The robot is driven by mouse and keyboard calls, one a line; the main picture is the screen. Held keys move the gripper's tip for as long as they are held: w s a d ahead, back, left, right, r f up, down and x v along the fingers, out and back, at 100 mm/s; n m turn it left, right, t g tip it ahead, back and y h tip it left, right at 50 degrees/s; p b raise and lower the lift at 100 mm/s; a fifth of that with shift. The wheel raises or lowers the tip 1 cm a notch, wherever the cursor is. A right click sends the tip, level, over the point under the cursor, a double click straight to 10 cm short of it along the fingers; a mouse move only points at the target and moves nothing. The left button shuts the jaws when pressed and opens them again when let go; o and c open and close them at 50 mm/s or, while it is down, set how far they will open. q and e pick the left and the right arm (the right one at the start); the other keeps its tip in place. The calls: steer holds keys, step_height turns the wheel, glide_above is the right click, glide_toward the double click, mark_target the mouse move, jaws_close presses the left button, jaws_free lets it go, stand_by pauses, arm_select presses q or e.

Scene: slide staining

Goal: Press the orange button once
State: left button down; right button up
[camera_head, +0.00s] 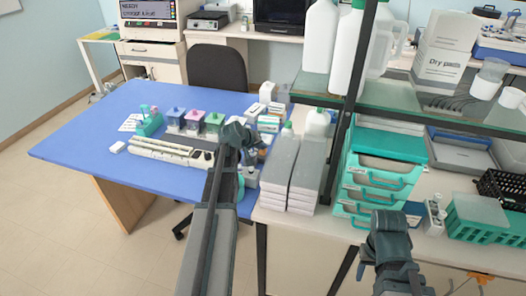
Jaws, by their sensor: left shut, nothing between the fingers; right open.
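I cannot make out an orange button clearly in the head view. A long white device with dark parts (165,149) lies on the blue table (90,140). My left gripper (238,133) is shut and empty, over the table's right part, just right of the device's dark end. The gripper and its arm hide some of the table there. My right gripper (389,222) is open and empty, in front of the teal drawers, far from the blue table.
Blue, pink and green-topped staining jars (194,121) stand behind the device. Small boxes and bottles (268,117) crowd the table's right side. Grey stacked boxes (278,170), a shelf post (349,100) and teal drawers (378,172) stand between my arms. The table's left part is clear.

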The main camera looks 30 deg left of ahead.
mark_target(262, 152)
arm_select(q)
steer(key=shift+f+b, duration=0.65)
stand_by(0.4)
steer(key=shift+r, duration=0.15)
stand_by(0.3)
steer(key=shift+r+p, duration=1.1)
steer(key=shift+p, duration=0.15)
step_height(262, 152, up, 5)
steer(key=p, duration=0.5)
